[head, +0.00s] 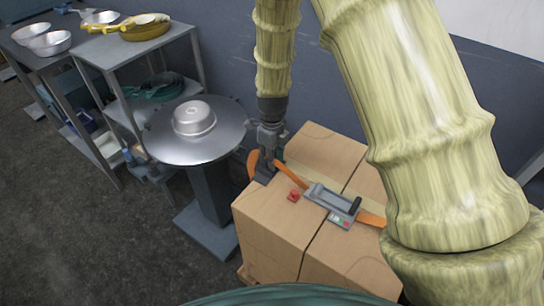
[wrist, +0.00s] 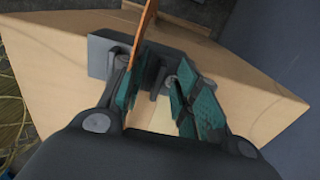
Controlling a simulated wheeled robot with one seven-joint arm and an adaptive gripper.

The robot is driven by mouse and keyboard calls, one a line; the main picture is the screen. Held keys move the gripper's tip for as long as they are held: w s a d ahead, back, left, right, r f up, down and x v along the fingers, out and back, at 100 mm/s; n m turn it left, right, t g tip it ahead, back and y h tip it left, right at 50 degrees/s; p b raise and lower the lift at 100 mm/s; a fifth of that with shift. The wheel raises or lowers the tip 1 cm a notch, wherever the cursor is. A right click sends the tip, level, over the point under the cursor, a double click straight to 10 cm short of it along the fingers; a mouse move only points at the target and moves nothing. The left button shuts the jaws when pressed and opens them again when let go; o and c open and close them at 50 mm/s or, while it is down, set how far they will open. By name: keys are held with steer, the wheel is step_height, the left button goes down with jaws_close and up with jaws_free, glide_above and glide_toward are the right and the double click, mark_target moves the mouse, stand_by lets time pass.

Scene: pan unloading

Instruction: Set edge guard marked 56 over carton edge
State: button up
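A dark grey edge guard (head: 263,172) sits at the far-left top edge of the carton (head: 268,225). An orange strap (head: 290,175) runs by it. The guard's grey plate (wrist: 101,55) also shows in the wrist view, with the strap crossing it. No number is readable. My gripper (head: 267,153) is down at the guard. In the wrist view its teal-padded fingers (wrist: 160,82) stand apart, with a grey part of the guard between them. I cannot tell whether the pads touch it. The guard's underside is hidden.
A grey strapping tool (head: 333,203) and a small red piece (head: 293,196) lie on the carton top. A round metal stand (head: 168,144) with a pan (head: 193,118) is at the left. Shelves (head: 146,50) with pans stand farther left. A wall rises behind the carton.

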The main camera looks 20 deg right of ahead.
steer(key=shift+r, duration=0.1)
step_height(320, 180, up, 12)
stand_by(0.5)
